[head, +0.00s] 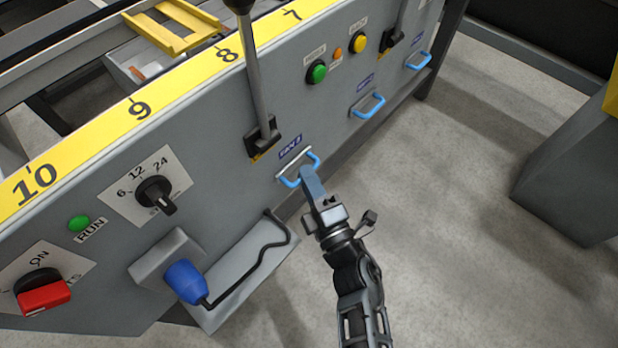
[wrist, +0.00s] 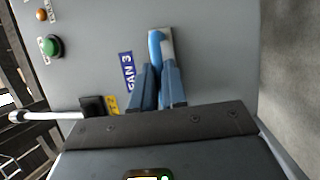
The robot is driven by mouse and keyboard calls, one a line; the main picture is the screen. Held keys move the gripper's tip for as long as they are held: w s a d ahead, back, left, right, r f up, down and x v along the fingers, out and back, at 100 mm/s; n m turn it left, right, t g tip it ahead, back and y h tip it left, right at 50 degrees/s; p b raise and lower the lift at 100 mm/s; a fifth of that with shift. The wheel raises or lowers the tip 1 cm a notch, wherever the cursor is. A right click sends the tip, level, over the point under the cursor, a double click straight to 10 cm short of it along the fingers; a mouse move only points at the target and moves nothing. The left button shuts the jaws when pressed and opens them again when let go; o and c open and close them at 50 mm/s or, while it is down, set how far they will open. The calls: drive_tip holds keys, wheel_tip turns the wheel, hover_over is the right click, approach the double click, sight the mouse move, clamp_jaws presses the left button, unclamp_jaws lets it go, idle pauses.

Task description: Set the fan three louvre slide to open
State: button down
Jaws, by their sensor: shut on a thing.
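The fan three louvre slide has a blue bar handle (head: 288,182) on the grey front panel, below a small blue label. In the wrist view the label (wrist: 127,72) reads FAN 3, and the blue handle (wrist: 155,45) runs between my fingers. My gripper (head: 309,178) is shut on this handle, coming from the lower right in the head view. In the wrist view my gripper (wrist: 159,75) has a finger on each side of the handle. The fingers hide part of the handle, and I cannot read any open or shut marking.
Two more blue handles (head: 369,106) (head: 419,62) sit farther right. A long lever (head: 255,80) rises just left above the label.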

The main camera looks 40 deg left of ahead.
drive_tip(key=shift+d, duration=0.15)
drive_tip(key=d+p, duration=0.1)
drive_tip(key=d, duration=0.6)
drive_tip(key=shift+s+d, duration=0.3)
drive_tip(key=c, duration=1.2)
unclamp_jaws()
drive_tip(key=shift+o, duration=0.2)
drive_tip(key=p+v, duration=0.1)
drive_tip(key=v, duration=0.6)
drive_tip(key=shift+s+d, duration=0.25)
drive_tip(key=shift+d, duration=0.05)
